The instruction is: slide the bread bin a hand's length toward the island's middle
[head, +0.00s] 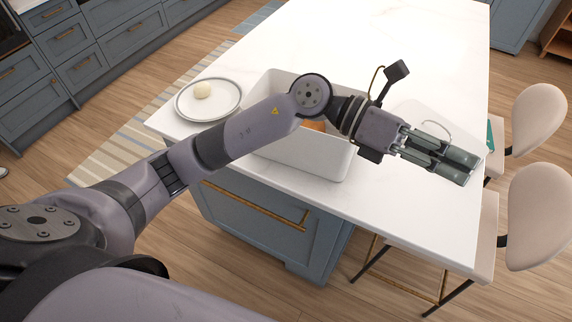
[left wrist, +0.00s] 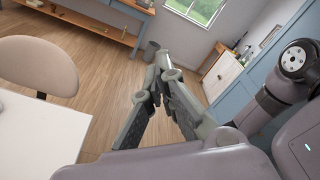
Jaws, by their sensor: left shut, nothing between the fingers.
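The bread bin (head: 318,158) is a white, open-topped box near the front edge of the white island top (head: 400,40) in the head view. Something orange-brown (head: 313,126) shows inside it. My left arm crosses above the bin and hides part of its rim and inside. My left gripper (head: 469,169) is shut and empty, to the right of the bin near the island's right edge, apart from the bin. Its closed fingers also show in the left wrist view (left wrist: 160,68), pointing toward the room. My right gripper is not in view.
A whitish item with a thin curved handle, partly hidden, is behind my gripper. Beige chairs (head: 540,215) line the right side. The island's far part is clear.

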